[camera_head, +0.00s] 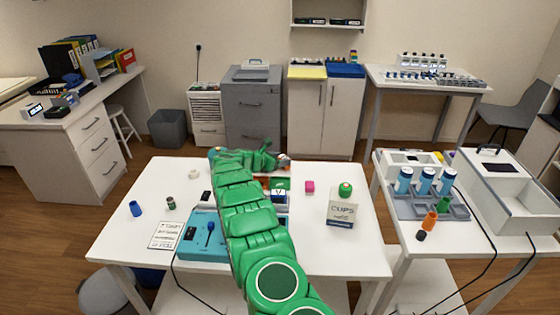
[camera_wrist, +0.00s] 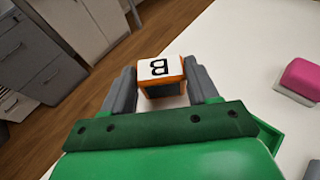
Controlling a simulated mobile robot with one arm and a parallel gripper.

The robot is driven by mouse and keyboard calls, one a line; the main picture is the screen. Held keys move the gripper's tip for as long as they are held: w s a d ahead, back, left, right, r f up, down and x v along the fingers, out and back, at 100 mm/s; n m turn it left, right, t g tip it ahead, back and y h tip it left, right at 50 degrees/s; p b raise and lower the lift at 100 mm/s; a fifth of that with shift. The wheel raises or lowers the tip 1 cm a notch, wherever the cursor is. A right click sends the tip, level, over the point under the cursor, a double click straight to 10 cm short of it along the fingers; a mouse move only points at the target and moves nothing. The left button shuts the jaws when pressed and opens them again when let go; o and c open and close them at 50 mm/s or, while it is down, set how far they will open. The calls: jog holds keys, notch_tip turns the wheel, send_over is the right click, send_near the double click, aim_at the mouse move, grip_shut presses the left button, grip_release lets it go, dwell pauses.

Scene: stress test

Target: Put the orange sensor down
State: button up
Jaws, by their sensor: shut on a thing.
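The orange sensor (camera_wrist: 162,78) is a small orange block with a white top face marked with a dark "B". In the wrist view it sits between the two grey fingers of my gripper (camera_wrist: 160,70), which is shut on it. Behind it the white table (camera_wrist: 240,60) and its edge show; I cannot tell whether the sensor touches the tabletop. In the head view my green arm reaches over the table (camera_head: 125,220) to its far side, where my gripper (camera_head: 245,158) is.
A pink block (camera_head: 310,187) lies right of my arm, also in the wrist view (camera_wrist: 302,78). A box marked "CUPS" (camera_head: 342,212) stands farther right. A blue device (camera_head: 205,240), a blue cup (camera_head: 135,209) and a card (camera_head: 166,235) are left. Grey drawers (camera_head: 252,105) stand beyond the table.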

jog(key=shift+f, duration=0.3)
jog(key=o, duration=1.1)
jog(key=shift+a+r, duration=0.1)
jog(key=shift+r, duration=0.1)
jog(key=v, duration=1.2)
